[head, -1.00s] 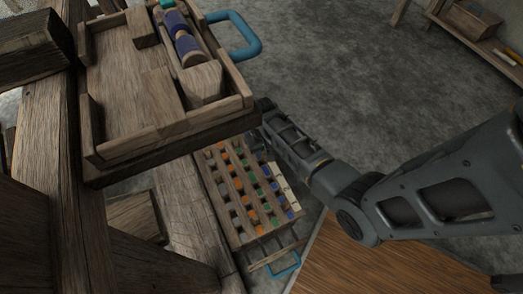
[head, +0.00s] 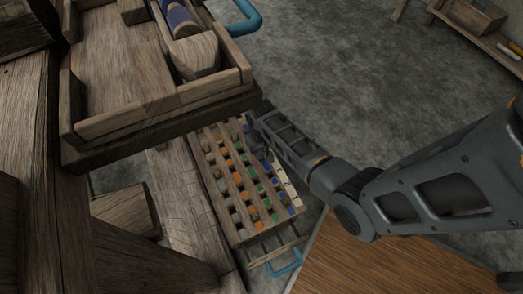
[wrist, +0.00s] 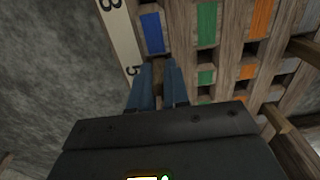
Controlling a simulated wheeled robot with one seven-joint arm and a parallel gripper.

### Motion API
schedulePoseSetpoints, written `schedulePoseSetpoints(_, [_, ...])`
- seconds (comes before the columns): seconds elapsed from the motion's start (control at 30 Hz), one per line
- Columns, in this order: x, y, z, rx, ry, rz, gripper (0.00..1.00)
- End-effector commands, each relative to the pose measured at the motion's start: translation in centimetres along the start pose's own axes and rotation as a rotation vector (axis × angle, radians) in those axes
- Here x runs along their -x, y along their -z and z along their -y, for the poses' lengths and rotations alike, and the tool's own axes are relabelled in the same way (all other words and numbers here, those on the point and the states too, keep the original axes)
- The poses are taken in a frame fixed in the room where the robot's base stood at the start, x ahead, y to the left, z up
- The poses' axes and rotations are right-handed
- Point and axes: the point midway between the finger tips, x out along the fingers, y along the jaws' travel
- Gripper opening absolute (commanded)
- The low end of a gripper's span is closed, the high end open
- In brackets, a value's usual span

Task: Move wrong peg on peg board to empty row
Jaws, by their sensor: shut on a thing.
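The peg board (head: 232,207) is a wooden grid low beside the loom, with rows of orange, green and blue pegs and several empty slots. A blue peg (wrist: 152,32), a green peg (wrist: 207,25) and an orange peg (wrist: 262,18) show in the wrist view. My gripper (wrist: 157,80) is at the board's edge, next to a pale numbered strip (wrist: 122,38). Its blue fingers are close together around a small brownish thing, seemingly a peg, whose colour I cannot tell. In the head view, the fingertips are hidden behind my arm.
A wooden tray (head: 160,120) with a blue-wound spool (head: 180,18) overhangs the board's upper end. A blue handle (head: 285,263) is at the board's lower end. A wooden loom beam (head: 185,210) runs along the left. Grey floor (head: 340,80) is open to the right.

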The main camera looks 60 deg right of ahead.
Motion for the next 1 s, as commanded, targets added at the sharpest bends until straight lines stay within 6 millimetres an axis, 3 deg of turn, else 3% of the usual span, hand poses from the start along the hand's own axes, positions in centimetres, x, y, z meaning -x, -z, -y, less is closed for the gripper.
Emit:
schedulePoseSetpoints(0.17, [0.1,0.0,0.0,0.0,0.0,-0.001,0.0])
schedulePoseSetpoints(0.2, [0.1,0.0,0.0,0.0,0.0,-0.001,0.19])
schedulePoseSetpoints(0.5, [0.1,0.0,0.0,0.0,0.0,-0.001,0.46])
schedulePoseSetpoints(0.77, [0.3,0.0,0.0,0.0,0.0,-0.001,0.46])
schedulePoseSetpoints(1.0, [3.7,0.0,0.1,0.001,0.0,-0.003,0.46])
